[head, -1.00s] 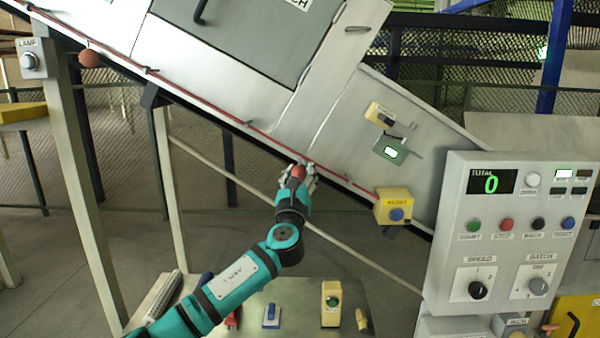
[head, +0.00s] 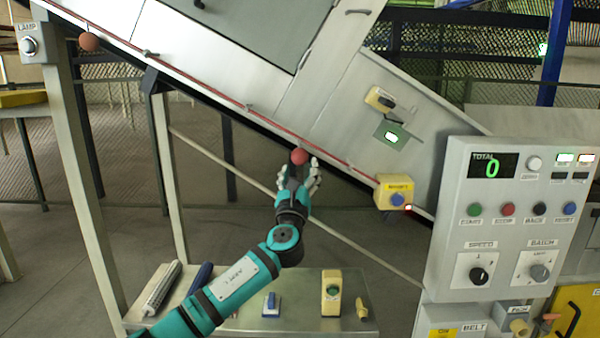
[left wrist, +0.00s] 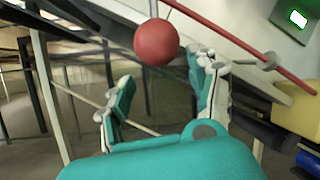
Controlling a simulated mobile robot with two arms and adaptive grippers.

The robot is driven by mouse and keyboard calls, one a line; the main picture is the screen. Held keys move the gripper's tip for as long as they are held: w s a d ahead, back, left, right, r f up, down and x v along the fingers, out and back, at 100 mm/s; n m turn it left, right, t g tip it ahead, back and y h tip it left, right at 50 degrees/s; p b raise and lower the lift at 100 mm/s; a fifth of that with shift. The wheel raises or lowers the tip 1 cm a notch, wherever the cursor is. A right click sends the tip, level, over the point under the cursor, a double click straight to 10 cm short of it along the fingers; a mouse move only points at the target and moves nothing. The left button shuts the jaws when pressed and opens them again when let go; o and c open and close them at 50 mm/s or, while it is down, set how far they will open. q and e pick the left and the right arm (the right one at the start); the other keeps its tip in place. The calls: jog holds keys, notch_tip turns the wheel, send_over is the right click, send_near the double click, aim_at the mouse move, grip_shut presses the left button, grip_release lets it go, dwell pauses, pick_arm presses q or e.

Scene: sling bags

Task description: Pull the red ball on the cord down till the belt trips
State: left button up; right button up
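The red ball (head: 299,157) hangs below the red cord (head: 247,106) that runs along the sloping conveyor's lower edge. It also shows in the left wrist view (left wrist: 157,42), on a thin line from the cord. My left gripper (head: 299,170) is just below the ball. Its fingers (left wrist: 162,88) stand apart with nothing held between them, and the ball is beyond their tips. The belt itself is hidden inside the conveyor housing. My right gripper is not in view.
A second, orange-brown ball (head: 89,41) hangs at the far left. A yellow box with a blue button (head: 397,200) sits right of the cord, with a small red light beside it. The control panel (head: 450,190) reads 0. Tools lie on a low table (head: 300,318).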

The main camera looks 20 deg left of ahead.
pick_arm(q)
jog(key=shift+w+a, duration=0.1)
jog(key=shift+w, duration=0.05)
jog(key=v, duration=1.2)
